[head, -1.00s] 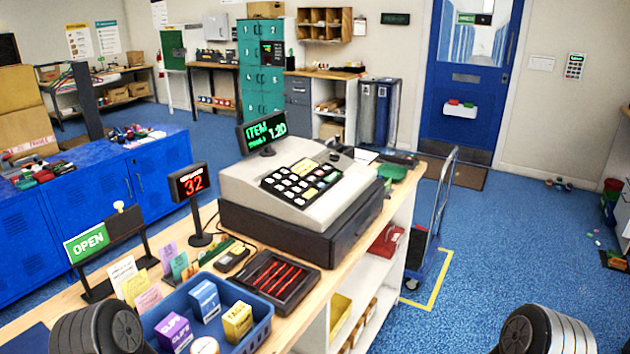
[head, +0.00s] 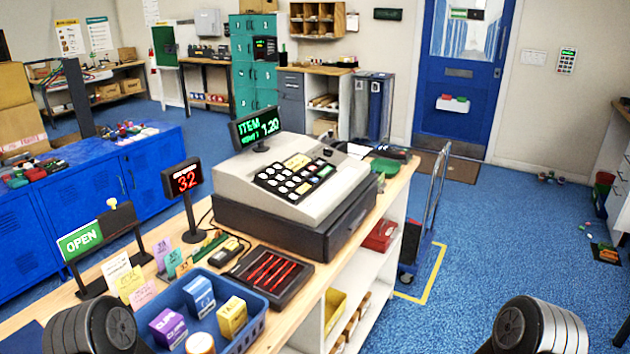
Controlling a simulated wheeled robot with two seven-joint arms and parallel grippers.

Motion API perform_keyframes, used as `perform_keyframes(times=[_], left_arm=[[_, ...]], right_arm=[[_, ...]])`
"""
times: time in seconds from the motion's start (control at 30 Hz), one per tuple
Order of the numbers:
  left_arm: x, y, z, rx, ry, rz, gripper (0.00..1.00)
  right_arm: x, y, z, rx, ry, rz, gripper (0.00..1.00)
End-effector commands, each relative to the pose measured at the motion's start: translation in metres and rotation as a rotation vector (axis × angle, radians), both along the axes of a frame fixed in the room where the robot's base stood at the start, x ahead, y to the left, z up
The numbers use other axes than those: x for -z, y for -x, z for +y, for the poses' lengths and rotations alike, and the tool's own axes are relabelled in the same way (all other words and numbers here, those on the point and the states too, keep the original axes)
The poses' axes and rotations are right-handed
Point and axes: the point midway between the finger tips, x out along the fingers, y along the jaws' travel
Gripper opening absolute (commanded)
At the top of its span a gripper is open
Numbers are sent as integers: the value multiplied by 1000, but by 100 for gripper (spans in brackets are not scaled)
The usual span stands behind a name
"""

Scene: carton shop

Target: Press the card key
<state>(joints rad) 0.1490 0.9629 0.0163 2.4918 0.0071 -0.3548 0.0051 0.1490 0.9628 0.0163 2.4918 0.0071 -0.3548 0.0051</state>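A grey cash register (head: 250,178) with a dark cash drawer base stands on the wooden counter. Its black sloped keypad (head: 262,183) holds several white keys, a yellow key and some green ones. The key labels are too small to read, so I cannot tell which is the card key. The green display (head: 257,128) on the register reads ITEM and 1.20. Neither of my grippers shows in the head view. Only dark rounded parts of my arms show at the bottom left and bottom right, apart from the register.
A red "32" display (head: 182,179) stands left of the register. A black tray with red pens (head: 267,272) and a blue bin of small boxes (head: 257,327) lie in front. A hand cart (head: 436,205) stands beyond the counter. Blue floor (head: 500,250) at right is mostly clear.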

Motion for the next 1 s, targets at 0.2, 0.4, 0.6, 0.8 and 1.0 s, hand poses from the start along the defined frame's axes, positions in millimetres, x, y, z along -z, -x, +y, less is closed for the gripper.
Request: perform_keyframes(times=[0.2,0.4,0.6,0.8,1.0], left_arm=[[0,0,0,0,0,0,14],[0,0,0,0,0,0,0],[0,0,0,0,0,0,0],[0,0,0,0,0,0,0],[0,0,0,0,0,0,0]], right_arm=[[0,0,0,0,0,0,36],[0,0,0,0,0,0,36],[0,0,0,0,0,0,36],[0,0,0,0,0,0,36],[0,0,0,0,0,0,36]])
